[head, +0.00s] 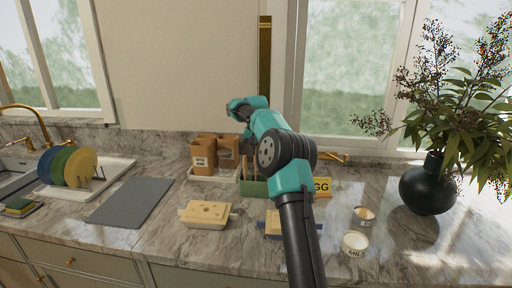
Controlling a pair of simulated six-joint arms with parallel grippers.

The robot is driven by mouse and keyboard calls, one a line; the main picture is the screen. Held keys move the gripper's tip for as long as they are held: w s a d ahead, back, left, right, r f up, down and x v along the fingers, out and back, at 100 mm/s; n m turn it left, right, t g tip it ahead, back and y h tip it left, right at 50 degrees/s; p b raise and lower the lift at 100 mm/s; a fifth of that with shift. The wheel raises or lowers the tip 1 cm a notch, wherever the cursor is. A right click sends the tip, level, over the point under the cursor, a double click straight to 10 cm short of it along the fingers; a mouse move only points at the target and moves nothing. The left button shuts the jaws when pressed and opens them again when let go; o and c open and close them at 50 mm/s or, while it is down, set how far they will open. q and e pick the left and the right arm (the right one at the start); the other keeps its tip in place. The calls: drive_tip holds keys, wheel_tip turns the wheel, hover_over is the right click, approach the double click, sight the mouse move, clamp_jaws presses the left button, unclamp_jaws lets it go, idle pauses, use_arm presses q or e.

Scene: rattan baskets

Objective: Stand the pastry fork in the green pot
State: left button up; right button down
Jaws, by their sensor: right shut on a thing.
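The green pot (252,188) stands on the marble counter near the back wall, partly behind my right arm. Thin upright brown shapes show just above its rim. My right arm reaches over from the front and bends down at the back, with its gripper (247,143) above the pot. The gripper is small and partly hidden by the arm. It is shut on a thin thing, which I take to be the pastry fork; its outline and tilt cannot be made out. My left gripper is not in view.
Brown boxes in a white tray (203,178) stand left of the pot. A yellow box (322,187), a butter dish (207,214), a blue-edged block (272,224), a milk tin (355,244) and another tin (364,216) surround it. A dark vase (428,187) stands right; a grey mat (130,202) lies left.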

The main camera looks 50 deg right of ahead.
drive_tip(key=shift+f, duration=2.55)
drive_tip(key=c, duration=1)
unclamp_jaws()
drive_tip(key=shift+o, duration=0.2)
